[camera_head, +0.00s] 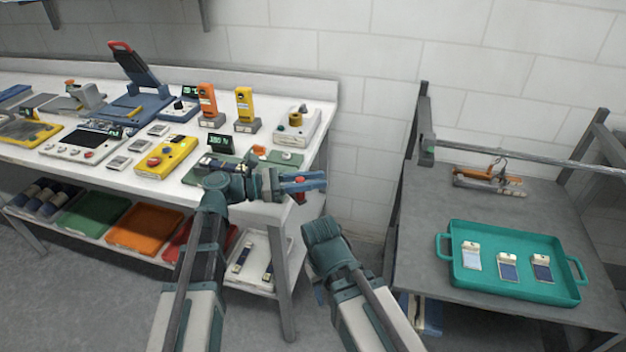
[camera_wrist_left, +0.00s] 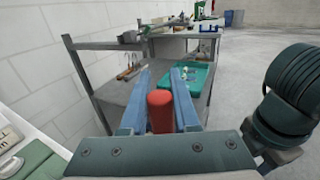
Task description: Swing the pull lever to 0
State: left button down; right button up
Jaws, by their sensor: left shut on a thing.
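My left gripper (camera_head: 305,182) is at the right end of the white bench, its blue fingers pointing right. In the left wrist view, the blue fingers (camera_wrist_left: 160,100) are shut on a red cylindrical grip (camera_wrist_left: 160,112), which looks like the pull lever's handle. A bit of red (camera_head: 299,194) shows by the fingers in the head view. The lever's shaft and pivot are hidden. A small display (camera_head: 220,143) with green digits stands just behind my left wrist; I cannot read it surely. My right arm ends low in the middle, its gripper out of sight.
A green-and-white device (camera_head: 286,157) sits at the bench's right end. An orange (camera_head: 207,100) and a yellow (camera_head: 244,105) upright device stand behind. To the right, a grey table (camera_head: 420,200) carries a teal tray (camera_head: 460,300) with 3 small packets. A gap separates bench and table.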

dwell(0.4)
pick_arm(q)
jog(key=w+d+n+t+y, duration=0.2)
jog(key=w+d+n+t, duration=0.2)
jog(key=w+t, duration=0.3)
jog(key=w, duration=0.2)
jog(key=shift+w+d+n, duration=0.4)
jog(key=shift+w+r, duration=0.1)
jog(key=shift+r, duration=0.05)
jog(key=c, duration=1)
grip_release()
jog(key=o, duration=0.3)
jog(key=shift+w+a, duration=0.1)
jog(key=shift+a, duration=0.05)
jog(key=shift+o, duration=0.2)
jog(key=shift+s, duration=0.25)
